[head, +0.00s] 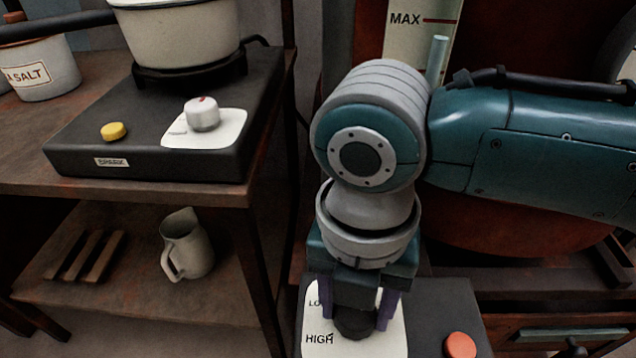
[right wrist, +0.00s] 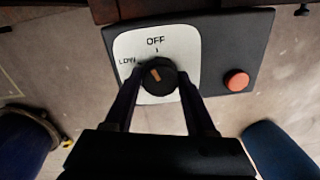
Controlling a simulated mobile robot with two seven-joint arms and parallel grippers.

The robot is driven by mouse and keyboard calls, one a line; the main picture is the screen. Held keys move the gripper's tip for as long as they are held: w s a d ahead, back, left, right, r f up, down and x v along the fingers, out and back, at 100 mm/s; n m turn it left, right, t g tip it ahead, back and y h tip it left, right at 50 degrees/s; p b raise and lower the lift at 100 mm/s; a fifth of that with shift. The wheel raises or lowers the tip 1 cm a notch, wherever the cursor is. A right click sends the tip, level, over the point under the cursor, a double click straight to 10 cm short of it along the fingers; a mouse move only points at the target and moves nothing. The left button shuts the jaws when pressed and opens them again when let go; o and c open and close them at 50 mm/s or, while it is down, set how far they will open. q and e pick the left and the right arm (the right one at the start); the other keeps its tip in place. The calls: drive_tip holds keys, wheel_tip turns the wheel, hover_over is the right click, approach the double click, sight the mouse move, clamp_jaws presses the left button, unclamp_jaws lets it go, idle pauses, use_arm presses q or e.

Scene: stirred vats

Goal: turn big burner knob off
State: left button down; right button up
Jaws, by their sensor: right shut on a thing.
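The big burner knob is black and round (head: 355,323), on a white dial plate (head: 392,342) on a dark control box. In the right wrist view the knob (right wrist: 158,77) carries a short orange mark, slanted a little to the upper left. OFF is printed above the knob, with LOW at its upper left. HIGH is readable in the head view. My right gripper (head: 356,312) points down and is shut on the knob, one finger on each side; its fingers also show in the right wrist view (right wrist: 158,92). My left gripper is not in view.
A red-orange button (head: 460,345) sits on the box right of the dial. On the left, a table holds a small black burner (head: 90,150) with a silver knob (head: 202,114), a yellow button (head: 114,131) and a pot (head: 180,35). A jug (head: 187,245) stands on the lower shelf.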

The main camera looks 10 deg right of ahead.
clamp_jaws()
drive_tip(key=m+p, duration=0.1)
drive_tip(key=p, duration=0.1)
drive_tip(key=m+p, duration=0.1)
drive_tip(key=m, duration=0.1)
drive_tip(key=shift+r+p, duration=0.35)
drive_tip(key=shift+p, duration=0.05)
drive_tip(key=shift+f+m+p, duration=0.25)
drive_tip(key=shift+m+p, duration=0.05)
drive_tip(key=shift+m, duration=0.5)
drive_tip(key=o, duration=0.8)
unclamp_jaws()
